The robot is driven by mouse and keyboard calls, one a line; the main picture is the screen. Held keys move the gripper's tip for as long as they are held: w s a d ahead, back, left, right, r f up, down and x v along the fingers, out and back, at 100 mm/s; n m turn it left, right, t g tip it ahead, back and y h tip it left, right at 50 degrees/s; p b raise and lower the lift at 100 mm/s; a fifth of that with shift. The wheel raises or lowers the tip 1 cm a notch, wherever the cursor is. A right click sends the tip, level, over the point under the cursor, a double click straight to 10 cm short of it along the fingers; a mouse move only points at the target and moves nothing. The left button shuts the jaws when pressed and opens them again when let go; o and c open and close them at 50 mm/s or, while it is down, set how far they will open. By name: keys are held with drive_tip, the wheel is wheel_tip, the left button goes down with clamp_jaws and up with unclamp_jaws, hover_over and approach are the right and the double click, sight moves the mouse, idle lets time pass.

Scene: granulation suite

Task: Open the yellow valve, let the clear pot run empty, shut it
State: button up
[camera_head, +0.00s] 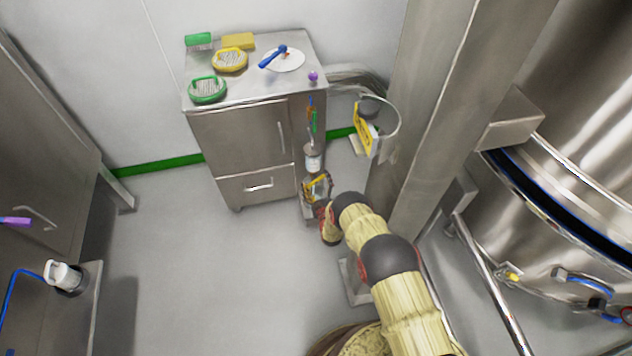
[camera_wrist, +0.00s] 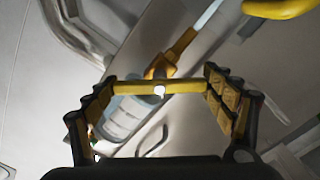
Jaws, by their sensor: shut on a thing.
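My gripper (camera_head: 318,187) is low beside the right side of the steel cabinet. In the wrist view, my gripper (camera_wrist: 158,90) has its fingers at either end of the yellow valve handle (camera_wrist: 182,87), a straight bar held crosswise between them. A small pale clear pot (camera_head: 313,159) stands just above my gripper in the head view. In the wrist view the clear pot (camera_wrist: 124,116) is a translucent cylinder behind the handle, partly hidden by it and by the left finger. I cannot tell its liquid level.
The steel cabinet (camera_head: 240,138) carries brushes and a white dish (camera_head: 284,59). Coloured handles hang on its side. A clear hoop with a yellow sign (camera_head: 364,131) and a steel column (camera_head: 431,110) stand close on the right. Floor left of my arm is clear.

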drive_tip(key=shift+o, duration=0.2)
drive_tip(key=n, duration=0.6)
drive_tip(key=shift+n, duration=1.3)
drive_tip(key=shift+a+r, duration=0.1)
drive_tip(key=shift+a+n, duration=0.1)
drive_tip(key=shift+n, duration=0.2)
drive_tip(key=o, duration=1.1)
